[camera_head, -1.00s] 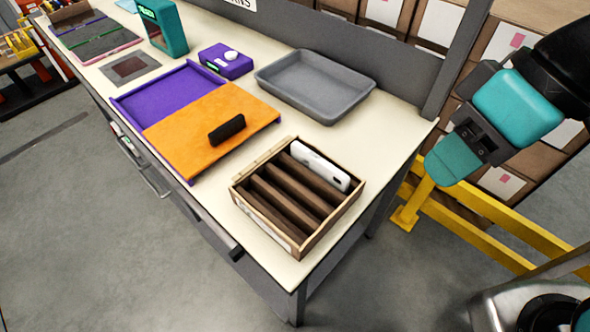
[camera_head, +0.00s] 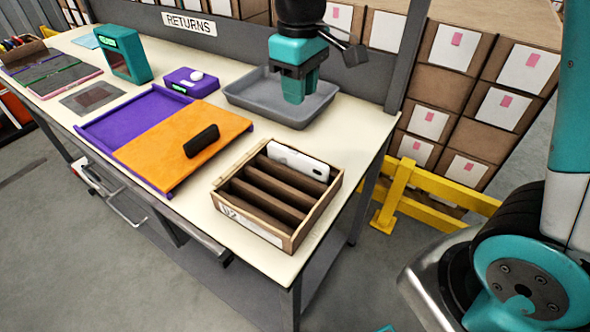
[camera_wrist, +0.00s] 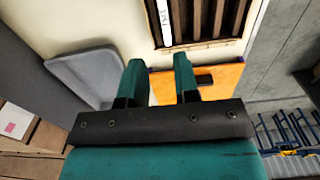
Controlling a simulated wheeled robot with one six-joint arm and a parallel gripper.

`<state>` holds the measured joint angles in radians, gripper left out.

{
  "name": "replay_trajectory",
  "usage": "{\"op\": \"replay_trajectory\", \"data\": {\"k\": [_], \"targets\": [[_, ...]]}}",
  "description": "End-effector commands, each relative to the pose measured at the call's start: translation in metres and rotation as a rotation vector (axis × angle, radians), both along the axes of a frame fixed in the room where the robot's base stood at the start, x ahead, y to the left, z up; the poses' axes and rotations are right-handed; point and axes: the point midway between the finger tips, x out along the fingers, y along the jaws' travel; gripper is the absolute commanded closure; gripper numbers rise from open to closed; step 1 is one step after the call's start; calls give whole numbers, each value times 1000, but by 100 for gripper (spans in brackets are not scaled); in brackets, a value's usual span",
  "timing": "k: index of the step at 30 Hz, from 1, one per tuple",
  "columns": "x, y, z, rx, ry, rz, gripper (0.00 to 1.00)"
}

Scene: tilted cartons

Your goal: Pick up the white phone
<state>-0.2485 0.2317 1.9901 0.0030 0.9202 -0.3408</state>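The white phone (camera_head: 298,161) stands on its long edge, tilted, in the rear slot of a wooden slotted carton (camera_head: 222,198) at the table's near right. In the wrist view the phone (camera_wrist: 164,22) shows at the top, in the carton (camera_wrist: 203,44). My gripper (camera_head: 299,98) points down above the grey tray, behind the carton and apart from the phone. In the wrist view my gripper's teal fingers (camera_wrist: 160,75) are spread with nothing between them.
A grey tray (camera_head: 240,100) lies behind the carton. Left of it are an orange-and-purple board (camera_head: 175,135) with a black object (camera_head: 201,141) on it, and a purple box (camera_head: 193,82). A grey wall panel (camera_head: 240,42) runs along the table's back.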

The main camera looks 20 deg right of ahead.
Motion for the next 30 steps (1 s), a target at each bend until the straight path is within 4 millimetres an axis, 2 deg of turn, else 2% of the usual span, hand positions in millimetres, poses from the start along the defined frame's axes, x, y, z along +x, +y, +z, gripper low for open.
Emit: {"op": "replay_trajectory", "data": {"k": [6, 12, 20, 27, 30], "targets": [[-2, 1, -51, -1, 7, 2, 71], [-2, 1, -90, 0, 6, 2, 71], [-2, 2, -110, 1, 2, 3, 71], [-1, 5, -147, 1, 4, 3, 71], [-1, 5, -155, 1, 3, 3, 71]]}}
